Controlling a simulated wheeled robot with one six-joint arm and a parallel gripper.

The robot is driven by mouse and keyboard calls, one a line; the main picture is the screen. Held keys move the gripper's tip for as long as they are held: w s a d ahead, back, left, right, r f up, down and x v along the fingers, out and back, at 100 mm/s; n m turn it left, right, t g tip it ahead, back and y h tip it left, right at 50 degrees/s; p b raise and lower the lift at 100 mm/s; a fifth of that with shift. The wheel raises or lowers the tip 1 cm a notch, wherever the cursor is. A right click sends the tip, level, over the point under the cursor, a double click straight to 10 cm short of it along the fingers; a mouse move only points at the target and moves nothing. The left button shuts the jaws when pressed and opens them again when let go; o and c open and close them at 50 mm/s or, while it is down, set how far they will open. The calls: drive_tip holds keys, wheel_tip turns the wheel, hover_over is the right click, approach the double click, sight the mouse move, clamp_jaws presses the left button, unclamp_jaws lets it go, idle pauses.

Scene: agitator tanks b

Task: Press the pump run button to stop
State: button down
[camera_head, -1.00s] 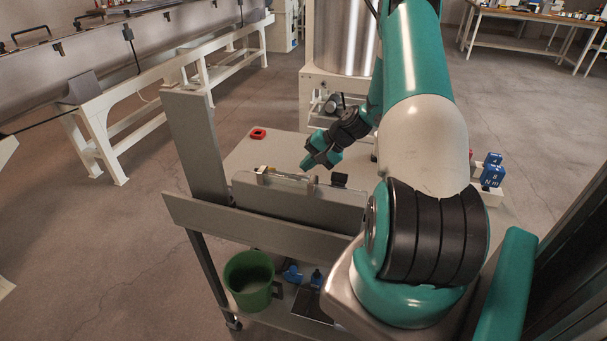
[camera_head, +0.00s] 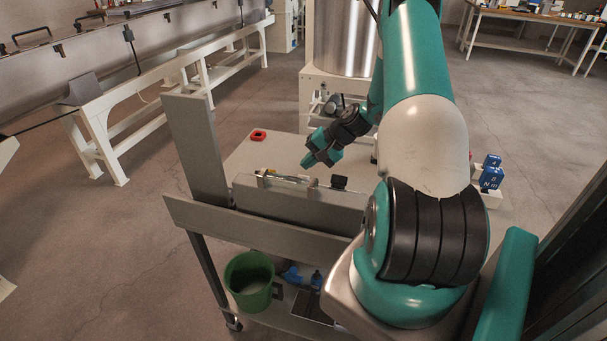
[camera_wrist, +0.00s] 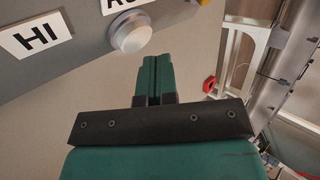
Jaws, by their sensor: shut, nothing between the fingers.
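In the wrist view a grey panel (camera_wrist: 85,55) crosses the upper left. It carries a round whitish button (camera_wrist: 131,32) in a pale ring, beside a white "HI" label (camera_wrist: 38,38). I cannot tell whether this is the pump run button; the label above it is cut off. My gripper (camera_wrist: 158,62) has its teal fingers together and empty. Its tips lie just below and to the right of the button in the picture; contact cannot be told. In the head view my gripper (camera_head: 318,158) is above the cart top, behind a grey box (camera_head: 298,200).
The cart top (camera_head: 258,158) bears a red part (camera_head: 258,136), also in the wrist view (camera_wrist: 209,85), and blue blocks (camera_head: 491,176) at right. A green bucket (camera_head: 249,281) sits on the lower shelf. A steel tank (camera_head: 341,38) stands behind.

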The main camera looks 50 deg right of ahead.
drive_tip(key=shift+d+r, duration=0.1)
drive_tip(key=shift+r, duration=0.05)
drive_tip(key=shift+w+d+r+p, duration=0.3)
drive_tip(key=shift+d+r+p, duration=0.4)
drive_tip(key=shift+r, duration=0.25)
drive_tip(key=shift+w+d+r+p, duration=0.3)
drive_tip(key=shift+d+r+p, duration=0.35)
drive_tip(key=shift+r, duration=0.3)
drive_tip(key=a+r+n+g, duration=0.1)
drive_tip(key=a+r+n, duration=0.3)
drive_tip(key=a, duration=0.5)
drive_tip(key=w+a+r+n+g, duration=0.1)
drive_tip(key=a+r+n+g, duration=0.1)
drive_tip(key=a+r, duration=0.6)
drive_tip(key=a+r+n+g, duration=0.1)
drive_tip(key=a+r+n, duration=0.25)
drive_tip(key=a, duration=0.65)
drive_tip(key=s+a+r+n+g, duration=0.1)
drive_tip(key=s+a+r+n, duration=0.1)
drive_tip(key=s+a, duration=0.3)
drive_tip(key=s+a+r+n+h, duration=0.1)
drive_tip(key=s+a+r+n, duration=0.2)
drive_tip(key=s+a, duration=0.3)
drive_tip(key=s+a+r+n+g, duration=0.1)
drive_tip(key=s+a+r+n, duration=0.2)
drive_tip(key=s, duration=0.7)
drive_tip(key=shift+s+a+n+g, duration=0.35)
drive_tip(key=shift+a+n, duration=0.5)
drive_tip(key=shift+a, duration=0.3)
